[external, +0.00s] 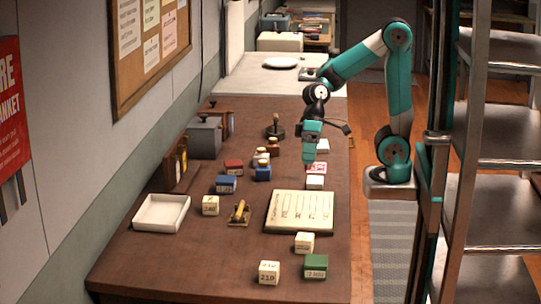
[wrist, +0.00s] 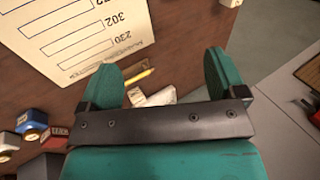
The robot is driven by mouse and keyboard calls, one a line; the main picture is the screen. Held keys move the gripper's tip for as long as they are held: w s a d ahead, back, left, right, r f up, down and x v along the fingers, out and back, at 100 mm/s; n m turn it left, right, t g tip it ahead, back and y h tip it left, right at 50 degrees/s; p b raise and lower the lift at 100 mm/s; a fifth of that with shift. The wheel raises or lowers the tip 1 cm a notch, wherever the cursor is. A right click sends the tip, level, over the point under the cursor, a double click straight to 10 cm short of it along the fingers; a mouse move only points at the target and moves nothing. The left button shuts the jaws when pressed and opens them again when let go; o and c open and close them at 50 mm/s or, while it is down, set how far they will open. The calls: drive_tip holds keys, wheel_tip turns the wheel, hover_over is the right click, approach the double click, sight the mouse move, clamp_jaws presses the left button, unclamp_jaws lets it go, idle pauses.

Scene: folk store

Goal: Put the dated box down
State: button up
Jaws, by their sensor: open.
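My gripper (external: 312,150) hangs over the right side of the brown table. In the wrist view its two teal fingers (wrist: 162,85) are wide apart. A pale object (wrist: 162,97) shows between and behind them, partly hidden by the dark gripper bar. In the external view a red-topped box (external: 315,168) and a white box (external: 315,182) are just below my gripper. A green box (external: 315,266) with a white label, which looks like a date, sits at the table's front right. I cannot tell for sure which is the dated box.
A printed sheet (external: 300,212) lies near a cream box (external: 304,242) and a box marked 219 (external: 269,272). A white tray (external: 161,212) is at the left. Blue and red boxes stand mid-table. A metal shelf (external: 500,160) is at the right. The table's front left is clear.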

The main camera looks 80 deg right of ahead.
drive_tip(key=s+a+n+g+h, duration=0.1)
drive_tip(key=s+n, duration=0.5)
drive_tip(key=s, duration=0.2)
drive_tip(key=shift+s+r+n+h, duration=0.2)
drive_tip(key=shift+r+n+h, duration=0.1)
drive_tip(key=shift+n, duration=0.1)
drive_tip(key=shift+o, duration=0.3)
drive_tip(key=shift+a, duration=0.15)
idle(0.3)
